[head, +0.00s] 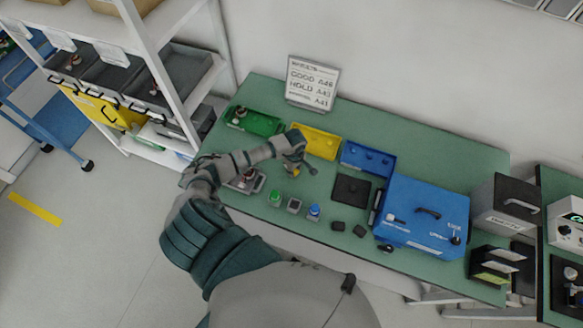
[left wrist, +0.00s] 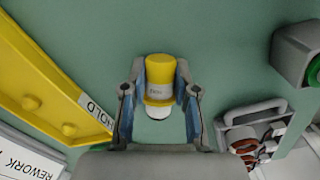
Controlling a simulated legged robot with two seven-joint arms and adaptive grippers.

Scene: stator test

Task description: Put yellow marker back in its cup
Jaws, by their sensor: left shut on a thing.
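The yellow marker (left wrist: 160,88) is between the fingers of my left gripper (left wrist: 160,92), its yellow end pointing away from the wrist and its whitish end toward it. In the head view the left gripper (head: 294,166) is over the bench in front of the yellow bin, and a bit of the yellow marker (head: 296,174) shows below it. A grey cup (head: 294,205) with a dark top stands between a cup with a green top (head: 275,197) and one with a blue top (head: 313,211). No yellow piece shows in the grey cup. My right gripper is not in view.
A green bin (head: 253,122), yellow bin (head: 315,141) and blue bin (head: 368,158) line the back of the bench. A metal tray of parts (head: 245,181) lies left of the cups. A black pad (head: 351,189) and blue case (head: 425,212) stand to the right.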

